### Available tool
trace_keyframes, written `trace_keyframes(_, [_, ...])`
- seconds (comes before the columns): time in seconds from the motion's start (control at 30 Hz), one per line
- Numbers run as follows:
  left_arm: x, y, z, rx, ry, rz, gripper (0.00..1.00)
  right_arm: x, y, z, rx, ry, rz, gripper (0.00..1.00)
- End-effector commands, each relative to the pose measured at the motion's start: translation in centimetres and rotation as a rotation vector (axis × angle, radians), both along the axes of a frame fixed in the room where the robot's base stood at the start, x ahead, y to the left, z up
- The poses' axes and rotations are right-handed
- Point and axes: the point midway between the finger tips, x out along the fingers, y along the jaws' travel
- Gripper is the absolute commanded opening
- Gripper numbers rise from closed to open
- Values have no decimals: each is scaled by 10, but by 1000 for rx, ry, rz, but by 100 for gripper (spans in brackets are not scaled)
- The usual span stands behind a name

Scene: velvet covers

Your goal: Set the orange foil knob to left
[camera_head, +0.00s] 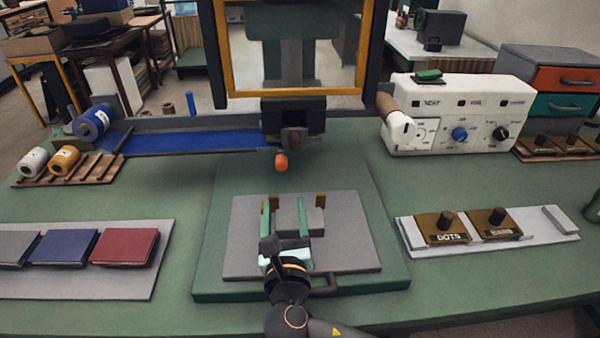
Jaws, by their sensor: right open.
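A small orange knob-like cylinder (281,161) sticks out under the dark press head (293,112), at the right end of the blue foil track (195,141). I take it to be the orange foil knob; no label on it can be read. My right gripper (285,246) is open over the near part of the grey press bed (345,262), well short of the orange knob and not touching it. Whether its fingers touch the bed is unclear. My left gripper is out of view.
A white control box (465,112) with a blue knob (459,134) and a black knob (500,132) stands right. Book covers (125,246) lie left; stamp blocks (442,228) lie right.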

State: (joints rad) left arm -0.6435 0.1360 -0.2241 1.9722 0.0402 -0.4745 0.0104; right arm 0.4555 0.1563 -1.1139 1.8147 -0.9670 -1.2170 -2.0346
Motion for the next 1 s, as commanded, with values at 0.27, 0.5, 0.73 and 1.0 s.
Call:
trace_keyframes(0.27, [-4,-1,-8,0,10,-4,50,52,-1,0,2,-2,-5,64])
trace_keyframes(0.5, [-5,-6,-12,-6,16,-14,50,96,0,0,2,-2,-4,64])
trace_keyframes(0.73, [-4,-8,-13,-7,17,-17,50,116,0,1,5,0,-3,64])
trace_keyframes(1.0, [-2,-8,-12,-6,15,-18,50,119,0,1,5,1,-2,64])
